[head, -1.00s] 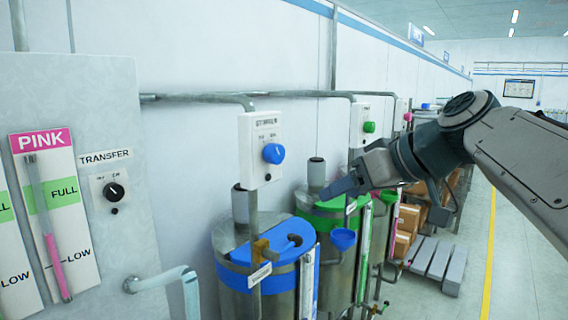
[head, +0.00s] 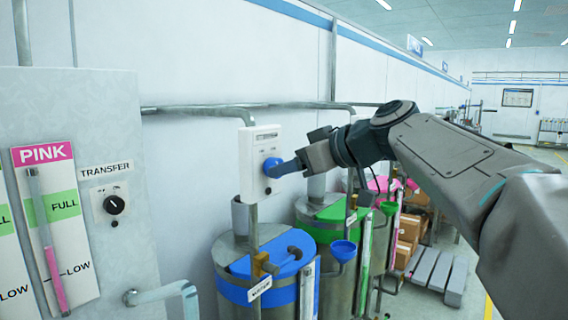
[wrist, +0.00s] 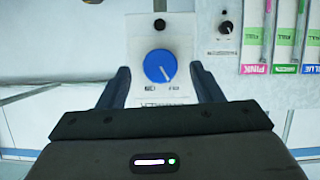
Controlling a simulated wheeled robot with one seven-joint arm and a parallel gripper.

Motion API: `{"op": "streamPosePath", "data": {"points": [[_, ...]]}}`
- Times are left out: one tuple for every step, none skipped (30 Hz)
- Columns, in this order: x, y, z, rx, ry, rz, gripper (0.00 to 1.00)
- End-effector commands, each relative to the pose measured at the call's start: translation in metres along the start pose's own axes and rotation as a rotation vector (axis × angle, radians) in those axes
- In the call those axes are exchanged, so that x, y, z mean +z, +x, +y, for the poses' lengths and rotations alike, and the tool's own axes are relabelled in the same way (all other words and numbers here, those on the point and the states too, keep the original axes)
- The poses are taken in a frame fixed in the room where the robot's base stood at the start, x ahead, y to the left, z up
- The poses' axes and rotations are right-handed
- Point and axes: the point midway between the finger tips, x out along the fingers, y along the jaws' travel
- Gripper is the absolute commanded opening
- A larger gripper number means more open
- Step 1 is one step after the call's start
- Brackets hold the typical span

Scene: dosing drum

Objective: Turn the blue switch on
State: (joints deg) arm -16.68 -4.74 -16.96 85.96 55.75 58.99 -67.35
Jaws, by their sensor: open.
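The blue switch (head: 270,167) is a round blue knob on a white box (head: 248,158) on the wall, above the drum with the blue lid. In the wrist view the blue knob (wrist: 160,66) shows a white pointer line slanting to the lower right, and the box appears upside down with small labels I cannot read clearly. My gripper (head: 284,170) is at the knob in the head view, partly overlapping it. In the wrist view my open gripper (wrist: 158,75) has one finger on each side of the knob, with gaps to both. I cannot tell whether anything touches.
The blue-lidded drum (head: 230,282) stands below the box, and a green-lidded drum (head: 318,232) to its right. A grey panel (head: 110,240) with a black transfer knob (head: 114,204) and level gauges is at left. A pipe (head: 200,111) runs along the wall.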

Motion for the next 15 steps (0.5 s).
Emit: {"op": "streamPosePath", "data": {"points": [[-0.002, 0.007, -0.001, -0.003, 0.0, -0.001, 0.59], [-0.002, 0.011, -0.001, -0.003, 0.001, -0.001, 0.59], [-0.001, 0.016, 0.0, -0.002, 0.001, 0.0, 0.59], [-0.001, 0.018, 0.0, -0.002, 0.001, 0.0, 0.59], [-0.001, 0.021, 0.0, -0.002, 0.001, 0.0, 0.59], [-0.001, 0.023, 0.0, -0.002, 0.001, 0.001, 0.59], [-0.001, 0.024, 0.0, -0.001, 0.001, 0.001, 0.59], [-0.001, 0.025, 0.0, -0.001, 0.001, 0.001, 0.59], [-0.001, 0.026, 0.0, 0.0, 0.001, 0.001, 0.59], [-0.001, 0.027, 0.0, 0.0, 0.0, 0.002, 0.59], [-0.001, 0.027, 0.0, 0.0, 0.0, 0.002, 0.59], [-0.001, 0.027, 0.0, 0.0, 0.0, 0.002, 0.59], [0.0, 0.027, 0.0, 0.0, 0.0, 0.001, 0.59], [0.0, 0.027, 0.0, 0.0, 0.0, 0.001, 0.59], [0.0, 0.027, 0.0, 0.0, 0.0, 0.001, 0.59]]}}
